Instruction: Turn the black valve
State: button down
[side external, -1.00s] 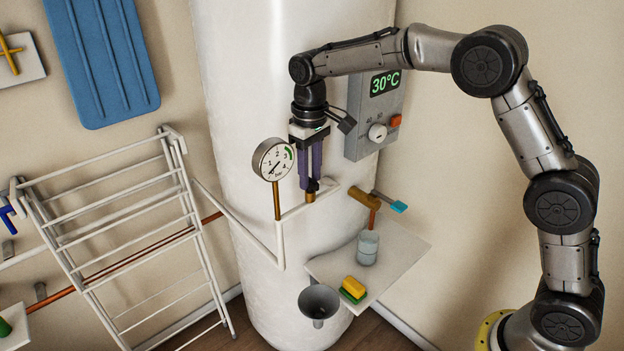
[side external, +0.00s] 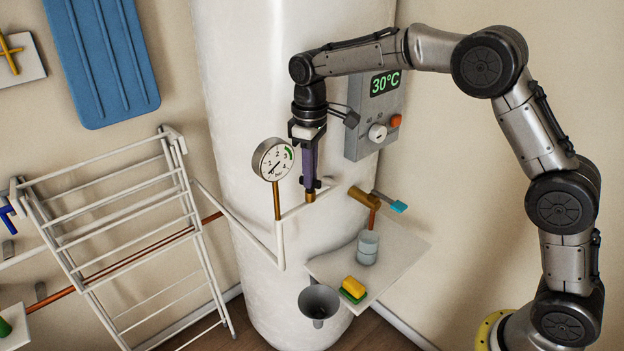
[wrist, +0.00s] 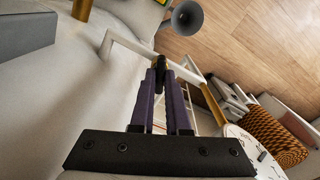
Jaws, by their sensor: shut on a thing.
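The black valve (side external: 318,184) sits on a short brass fitting (side external: 310,197) on the white pipe in front of the tank. In the side view its small black ends show on both sides of the fingertips. My gripper (side external: 311,180) points down from above, its purple fingers shut on the valve. In the wrist view my gripper (wrist: 161,67) has both fingers converging on the black valve (wrist: 160,60). The fingers cover much of the valve.
A pressure gauge (side external: 273,160) stands close to the left of my fingers. A grey control box (side external: 365,138) reading 30°C is to the right. A blue-handled brass tap (side external: 366,198) is at lower right, above a shelf (side external: 410,246). A drying rack (side external: 120,240) stands left.

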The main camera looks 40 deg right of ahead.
jog(key=shift+n, duration=1.7)
jog(key=n, duration=0.3)
jog(key=shift+n, duration=0.3)
jog(key=n, duration=0.2)
jog(key=shift+n, duration=0.4)
